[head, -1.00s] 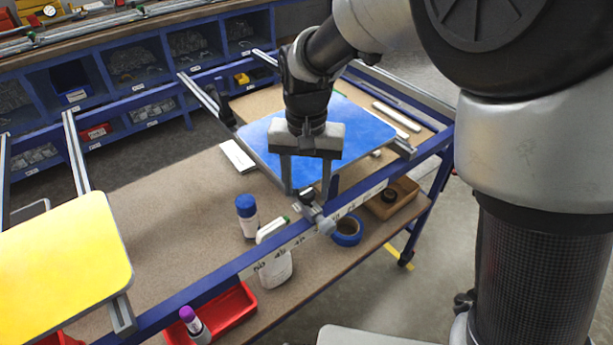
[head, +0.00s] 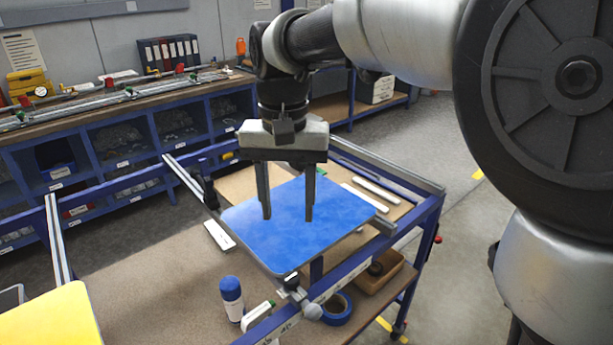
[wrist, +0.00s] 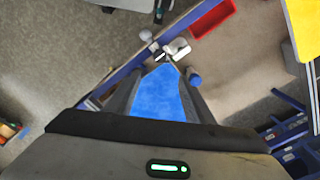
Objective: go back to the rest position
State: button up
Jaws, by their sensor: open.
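My gripper (head: 288,212) is open and empty, fingers pointing down. In the head view it hangs in front of and above the blue sign plate (head: 325,235), which lies on the rails of the blue-framed work table. The fingertips look apart from the plate. In the wrist view the blue plate (wrist: 160,95) shows between my two fingers (wrist: 160,92), with a clamp (wrist: 165,52) beyond its end.
A yellow sign plate (head: 50,322) is at the lower left. A blue-capped bottle (head: 232,298) and blue tape roll (head: 337,309) stand near the table's front rail. A blue shelf bench (head: 100,145) runs behind. Grey floor lies open at the right.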

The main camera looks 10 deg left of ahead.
jog(key=shift+r, duration=0.15)
jog(key=s+d+r+t+p, duration=0.1)
jog(key=s+d+r+p, duration=0.2)
jog(key=d, duration=0.5)
jog(key=s+d+r+t+p, duration=0.2)
jog(key=d+r, duration=0.3)
jog(key=d, duration=0.2)
jog(key=s+d+t+p, duration=0.2)
jog(key=s+d+p, duration=0.1)
jog(key=s+d, duration=0.4)
jog(key=shift+s+d+m+t+p, duration=0.3)
jog(key=shift+s+d+m+p, duration=0.1)
jog(key=shift+d, duration=0.85)
